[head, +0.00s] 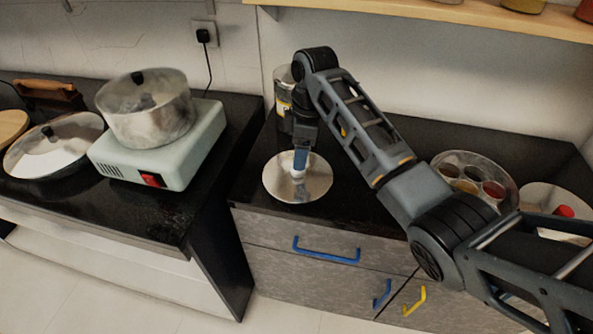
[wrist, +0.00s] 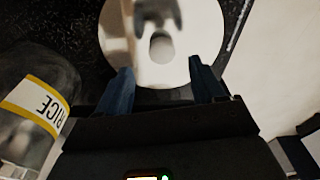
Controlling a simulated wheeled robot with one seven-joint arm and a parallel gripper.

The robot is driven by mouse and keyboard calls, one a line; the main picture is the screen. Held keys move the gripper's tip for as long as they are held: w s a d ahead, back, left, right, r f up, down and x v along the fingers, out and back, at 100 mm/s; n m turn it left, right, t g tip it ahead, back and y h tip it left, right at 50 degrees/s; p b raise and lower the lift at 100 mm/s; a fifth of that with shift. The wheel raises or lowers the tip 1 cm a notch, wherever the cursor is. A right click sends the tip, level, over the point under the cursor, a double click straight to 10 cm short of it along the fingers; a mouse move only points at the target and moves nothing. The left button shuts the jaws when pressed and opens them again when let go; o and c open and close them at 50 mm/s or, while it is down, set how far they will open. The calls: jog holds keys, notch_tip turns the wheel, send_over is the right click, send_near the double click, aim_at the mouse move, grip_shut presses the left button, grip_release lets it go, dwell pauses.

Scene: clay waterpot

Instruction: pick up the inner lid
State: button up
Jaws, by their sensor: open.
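A flat, round, shiny metal disc that looks like the inner lid (head: 314,187) lies on the dark counter (head: 247,186). My gripper (head: 300,166) points down over the disc near its middle. In the wrist view the disc (wrist: 200,30) fills the top centre, with dark reflections on it. My gripper's two blue fingers (wrist: 163,80) are spread apart at either side of the disc's lower part, with nothing between them. I cannot tell whether the fingertips touch the disc.
A pot (head: 150,112) on a cooker (head: 165,155) stands at left.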

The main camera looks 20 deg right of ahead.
aim_at(298, 172)
jog(key=f, duration=0.5)
jog(key=shift+a+p, duration=0.25)
jog(key=shift+p, duration=0.1)
jog(key=shift+c, duration=0.2)
jog(key=c, duration=1.1)
jog(key=shift+r, duration=0.15)
